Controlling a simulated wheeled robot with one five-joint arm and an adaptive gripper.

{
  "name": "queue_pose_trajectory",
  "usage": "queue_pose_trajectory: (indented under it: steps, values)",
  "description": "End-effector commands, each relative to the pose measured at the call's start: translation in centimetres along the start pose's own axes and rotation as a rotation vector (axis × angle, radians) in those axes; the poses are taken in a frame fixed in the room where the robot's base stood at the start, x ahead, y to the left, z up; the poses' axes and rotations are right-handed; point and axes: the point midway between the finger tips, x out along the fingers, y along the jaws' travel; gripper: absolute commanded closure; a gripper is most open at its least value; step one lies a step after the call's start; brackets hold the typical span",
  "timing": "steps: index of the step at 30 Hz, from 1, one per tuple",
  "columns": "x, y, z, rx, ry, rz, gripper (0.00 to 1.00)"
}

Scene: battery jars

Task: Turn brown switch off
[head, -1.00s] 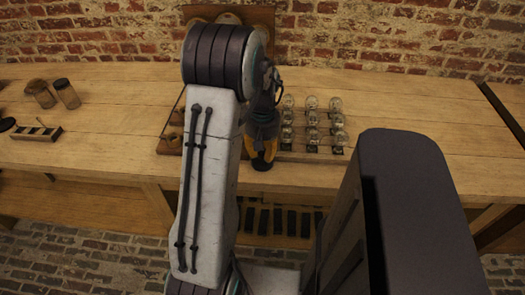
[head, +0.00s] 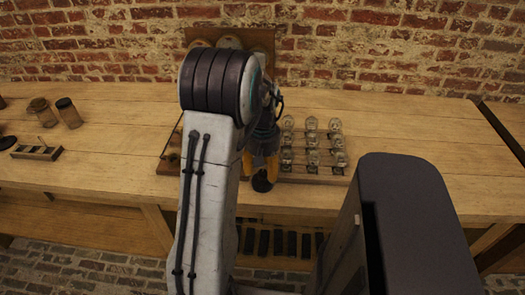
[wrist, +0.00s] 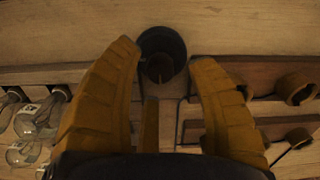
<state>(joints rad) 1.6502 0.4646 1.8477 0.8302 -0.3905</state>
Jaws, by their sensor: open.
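My gripper (head: 260,172) is open, with yellow-brown fingers over the front edge of the bench. In the wrist view, its fingers (wrist: 163,62) are spread on either side of a small round black cup (wrist: 178,40). That cup (head: 262,184) also shows just below the fingers in the head view. A narrow brown wooden piece (wrist: 150,125) lies between the fingers. A brown wooden block with a thin raised lever (head: 36,152), which looks like a switch, sits at the bench's far left. I cannot tell for sure which thing is the brown switch.
Rows of glass bulbs (head: 312,142) stand right of my gripper. A board with brown rings (wrist: 298,85) is on the other side, partly hidden by my arm in the head view. Two jars (head: 69,112) stand far left. The bench's right side (head: 420,135) is clear.

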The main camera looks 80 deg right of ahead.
Motion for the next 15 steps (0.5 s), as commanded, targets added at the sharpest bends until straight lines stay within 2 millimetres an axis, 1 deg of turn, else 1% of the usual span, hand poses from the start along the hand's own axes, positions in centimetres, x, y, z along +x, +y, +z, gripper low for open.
queue_pose_trajectory:
  steps: [1, 9, 15]
  values:
    - [-0.9, 0.0, -0.1, 0.0, 0.005, 0.002, 0.48]
    - [-5.6, 0.0, -0.1, 0.0, 0.005, 0.002, 0.48]
    - [-8.3, 0.0, 0.0, 0.0, 0.002, 0.001, 0.48]
